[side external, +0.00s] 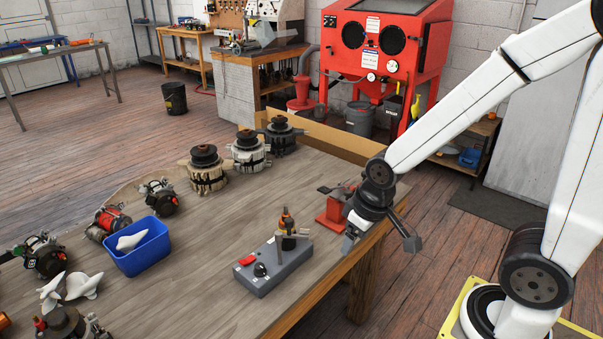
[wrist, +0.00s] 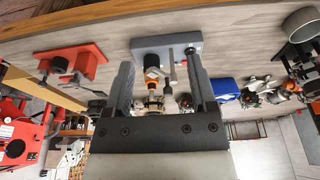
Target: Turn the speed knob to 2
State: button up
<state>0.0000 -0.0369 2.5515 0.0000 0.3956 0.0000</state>
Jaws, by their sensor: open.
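The grey control box (side external: 273,265) sits near the table's front edge. It carries a black speed knob (side external: 261,270) with a light mark, a red switch (side external: 247,260) and an upright grey post. The numbers around the knob are too small to read. My gripper (side external: 350,243) is to the right of the box, by the table edge, apart from the knob. In the wrist view my gripper (wrist: 160,62) is open and empty, with the box (wrist: 142,44) showing between and beyond its fingers. A dark round part there looks like the knob (wrist: 190,50).
A red fixture (side external: 333,212) stands beside my wrist. A blue bin (side external: 137,250) and several alternators (side external: 205,170) line the table's left and back. Bare tabletop lies left of the box.

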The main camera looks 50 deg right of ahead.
jog(key=shift+w+v, duration=0.45)
jog(key=shift+v, duration=1.55)
jog(key=m+g, duration=0.3)
send_over(259, 266)
notch_tip(259, 266, down, 14)
jog(key=shift+d+r, duration=0.1)
jog(key=shift+r, duration=0.05)
jog(key=shift+f, duration=3.85)
grip_shut()
